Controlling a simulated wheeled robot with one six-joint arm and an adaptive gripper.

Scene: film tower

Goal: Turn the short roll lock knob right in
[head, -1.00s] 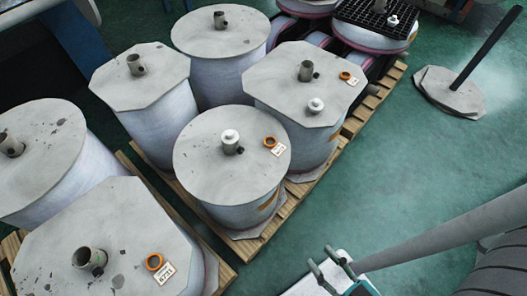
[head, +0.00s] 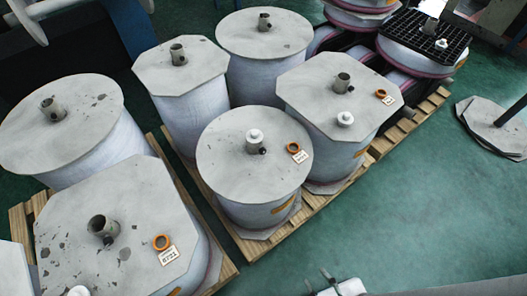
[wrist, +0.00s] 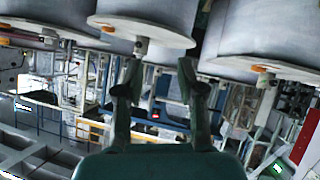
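Several wrapped film rolls with grey end boards stand on pallets in the head view. Each shows a core stub, most with a small dark side knob. The front middle roll (head: 245,165) has a round board, a white cap (head: 254,136) and a dark knob (head: 263,150) beside its stub. The octagonal roll (head: 312,95) behind it looks taller. I cannot tell for certain which roll is the short one. My gripper (wrist: 157,75) is open and empty in the wrist view, apart from the rolls. In the head view only its tips show at the bottom edge.
Wooden pallets (head: 237,228) stick out around the rolls. A black grid tray (head: 428,40) sits at the back right. A grey base with a dark pole (head: 497,125) stands at right. The green floor (head: 400,220) between is clear.

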